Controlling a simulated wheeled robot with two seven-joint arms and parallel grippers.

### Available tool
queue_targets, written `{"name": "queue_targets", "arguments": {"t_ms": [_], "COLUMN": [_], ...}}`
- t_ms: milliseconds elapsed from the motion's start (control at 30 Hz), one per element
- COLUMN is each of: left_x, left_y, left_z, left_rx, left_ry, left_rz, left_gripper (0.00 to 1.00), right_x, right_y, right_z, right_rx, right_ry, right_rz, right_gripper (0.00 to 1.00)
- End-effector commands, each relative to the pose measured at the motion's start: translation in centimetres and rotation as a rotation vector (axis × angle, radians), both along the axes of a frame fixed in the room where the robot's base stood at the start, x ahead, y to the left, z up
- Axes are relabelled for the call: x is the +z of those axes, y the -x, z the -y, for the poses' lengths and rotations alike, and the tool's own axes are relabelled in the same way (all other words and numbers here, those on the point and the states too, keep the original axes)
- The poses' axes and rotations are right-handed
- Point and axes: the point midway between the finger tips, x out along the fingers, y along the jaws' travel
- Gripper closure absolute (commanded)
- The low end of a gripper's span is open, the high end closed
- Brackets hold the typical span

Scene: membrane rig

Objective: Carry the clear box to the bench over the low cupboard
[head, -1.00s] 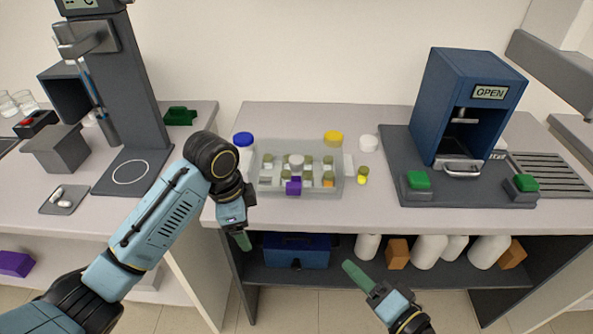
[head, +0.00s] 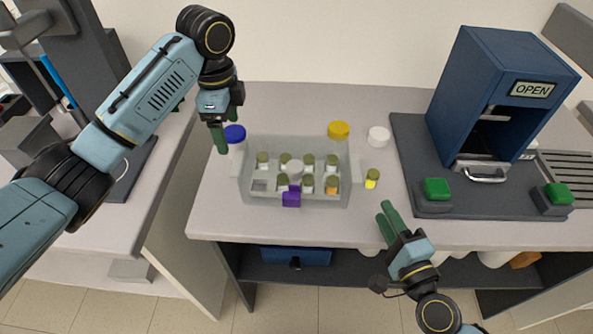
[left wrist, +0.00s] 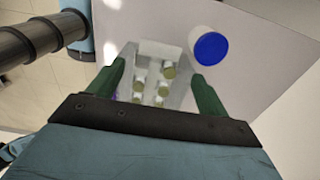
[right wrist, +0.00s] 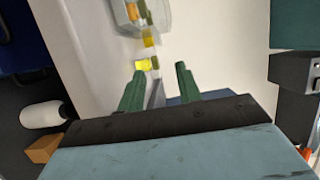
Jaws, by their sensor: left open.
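The clear box (head: 300,198) stands upright on the bench (head: 380,215), holding several small vials with olive caps, a white-capped one and a purple block (head: 291,198). The box also shows between the fingers in the left wrist view (left wrist: 183,95). My left gripper (head: 221,137) is open and empty, above the bench at the box's left end, near a blue-capped jar. My right gripper (head: 388,222) is open and empty at the bench's front edge, right of the box. In the right wrist view (right wrist: 155,85) its fingers stand apart, with the box's end at the top.
A blue-capped jar (head: 235,136) stands close to the box's left end. A yellow-capped jar (head: 339,131), a white jar (head: 378,137) and a small yellow vial (head: 372,178) stand near its right end. A blue press (head: 500,95) occupies the right. A gap separates the left bench (head: 150,205).

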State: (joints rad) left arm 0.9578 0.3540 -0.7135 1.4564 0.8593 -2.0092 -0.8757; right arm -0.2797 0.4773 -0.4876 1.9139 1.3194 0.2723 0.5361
Motion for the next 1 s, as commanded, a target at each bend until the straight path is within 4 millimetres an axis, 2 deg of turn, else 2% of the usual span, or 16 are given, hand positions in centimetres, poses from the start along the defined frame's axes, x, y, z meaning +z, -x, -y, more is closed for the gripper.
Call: {"name": "queue_targets", "arguments": {"t_ms": [167,267,700,833,1000], "left_x": [-0.5,-1.5,-9.8,-11.7,-13.0], "left_y": [0.0,0.0,0.0,0.0,0.0], "left_z": [0.0,0.0,0.0,0.0,0.1], "left_rx": [0.001,0.001,0.003,0.001,0.002], "left_ry": [0.0,0.0,0.001,0.0,0.002], "left_rz": [0.0,-0.002,-0.003,-0.002,0.001], "left_gripper": [0.22,0.22,0.22,0.22,0.22], "right_x": [0.1,0.1,0.2,0.1,0.1], "right_y": [-0.5,-1.5,-9.2,-11.0,-12.3], "right_z": [-0.1,-0.5,-3.4,-4.0,-4.5], "right_rx": [-0.001,-0.002,0.001,0.002,0.002], "right_ry": [0.0,-0.002,0.001,0.003,0.002], "right_rz": [0.002,0.002,0.004,0.003,0.002], "right_gripper": [0.65,0.65,0.65,0.65,0.65]}}
